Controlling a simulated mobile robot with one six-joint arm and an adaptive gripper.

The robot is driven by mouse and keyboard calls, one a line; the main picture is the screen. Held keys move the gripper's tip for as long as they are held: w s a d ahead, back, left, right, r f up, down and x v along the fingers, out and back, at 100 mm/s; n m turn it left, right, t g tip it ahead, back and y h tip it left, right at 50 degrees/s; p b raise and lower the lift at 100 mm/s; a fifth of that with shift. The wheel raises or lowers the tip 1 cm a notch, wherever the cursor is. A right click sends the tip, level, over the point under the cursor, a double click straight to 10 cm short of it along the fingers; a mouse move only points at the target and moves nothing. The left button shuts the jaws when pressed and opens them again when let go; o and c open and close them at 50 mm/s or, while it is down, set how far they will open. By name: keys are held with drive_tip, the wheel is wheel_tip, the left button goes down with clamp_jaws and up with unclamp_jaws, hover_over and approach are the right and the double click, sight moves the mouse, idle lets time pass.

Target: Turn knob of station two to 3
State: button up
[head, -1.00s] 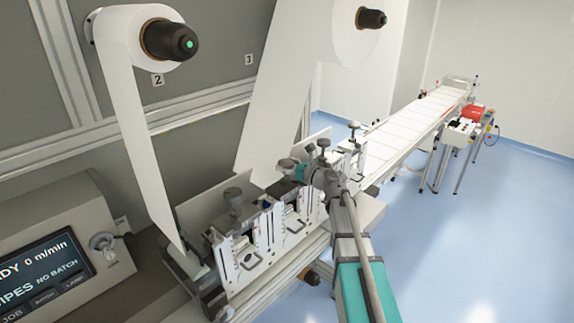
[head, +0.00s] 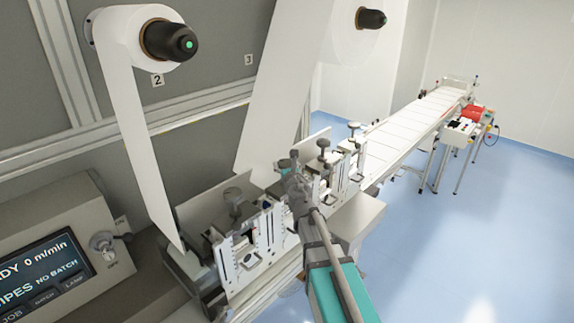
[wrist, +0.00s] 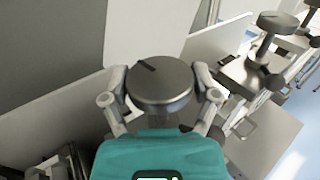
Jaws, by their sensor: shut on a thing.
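A round dark-grey knob (wrist: 160,88) with a black index mark near its far left edge fills the middle of the wrist view. My gripper (wrist: 161,80) has one finger on each side of it and is shut on its rim. In the head view my gripper (head: 290,165) is over the second knob of the row and hides it. No scale numbers around the held knob can be read, and its station number does not show.
A nearer knob (head: 233,195) and a farther knob (head: 323,144) stand on neighbouring stations, with upright white plates (head: 247,250) close by. White web (head: 140,120) hangs from a roll at left. A conveyor (head: 410,118) runs back right; the blue floor (head: 440,250) is clear.

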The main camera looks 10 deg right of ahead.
drive_tip(key=shift+w+m+h, duration=0.1)
drive_tip(key=shift+m+h, duration=0.9)
drive_tip(key=shift+h, duration=0.6)
drive_tip(key=o, duration=1)
drive_tip(key=shift+s+a, duration=0.2)
drive_tip(key=shift+s, duration=1.05)
drive_tip(key=shift+s+a, duration=0.15)
drive_tip(key=shift+s, duration=1.1)
drive_tip(key=shift+s+a, duration=0.2)
drive_tip(key=shift+s, duration=1.05)
